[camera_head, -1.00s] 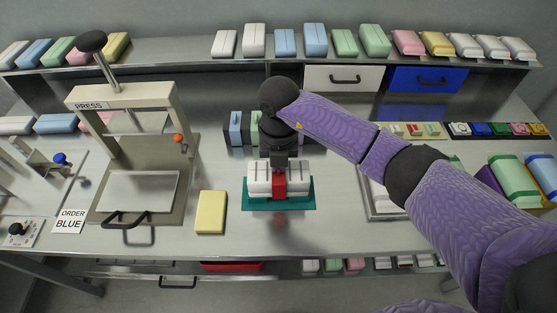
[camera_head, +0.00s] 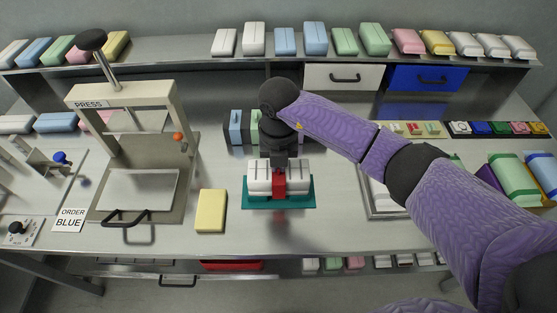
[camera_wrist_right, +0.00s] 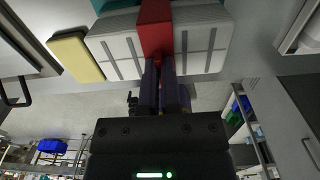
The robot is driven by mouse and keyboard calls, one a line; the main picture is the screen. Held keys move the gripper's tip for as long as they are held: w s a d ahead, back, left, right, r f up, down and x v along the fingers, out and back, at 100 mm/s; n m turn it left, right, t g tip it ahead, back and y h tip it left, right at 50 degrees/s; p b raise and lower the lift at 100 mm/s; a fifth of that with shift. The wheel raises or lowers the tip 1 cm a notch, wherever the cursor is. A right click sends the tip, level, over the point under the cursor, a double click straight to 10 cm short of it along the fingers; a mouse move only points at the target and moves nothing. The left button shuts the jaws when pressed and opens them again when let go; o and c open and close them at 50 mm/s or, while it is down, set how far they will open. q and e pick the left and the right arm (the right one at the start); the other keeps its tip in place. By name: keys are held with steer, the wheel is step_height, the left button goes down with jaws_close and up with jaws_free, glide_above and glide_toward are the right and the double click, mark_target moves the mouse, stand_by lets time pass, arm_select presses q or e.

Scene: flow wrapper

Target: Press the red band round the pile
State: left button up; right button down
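A pile of white packs (camera_head: 259,180) lies on a teal mat (camera_head: 250,203) in the middle of the table. A red band (camera_head: 279,185) runs over the middle of the pile and down its front. In the right wrist view the band (camera_wrist_right: 155,28) crosses the white packs (camera_wrist_right: 205,42). My right gripper (camera_head: 279,166) points down at the band on top of the pile. Its fingers (camera_wrist_right: 164,68) are together, with their tips at the band; whether they touch it I cannot tell. My left gripper is not in view.
A yellow block (camera_head: 211,211) lies left of the mat. The press (camera_head: 190,150) stands further left, with an "ORDER BLUE" card (camera_head: 69,221) near it. Blue and green packs (camera_head: 236,128) stand behind the pile. A metal tray (camera_head: 374,206) lies to the right, partly behind my arm.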

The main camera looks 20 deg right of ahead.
steer(key=shift+f, duration=0.1)
steer(key=c, duration=0.7)
jaws_free()
steer(key=shift+c, duration=0.2)
step_height(320, 180, up, 10)
steer(key=p, duration=0.2)
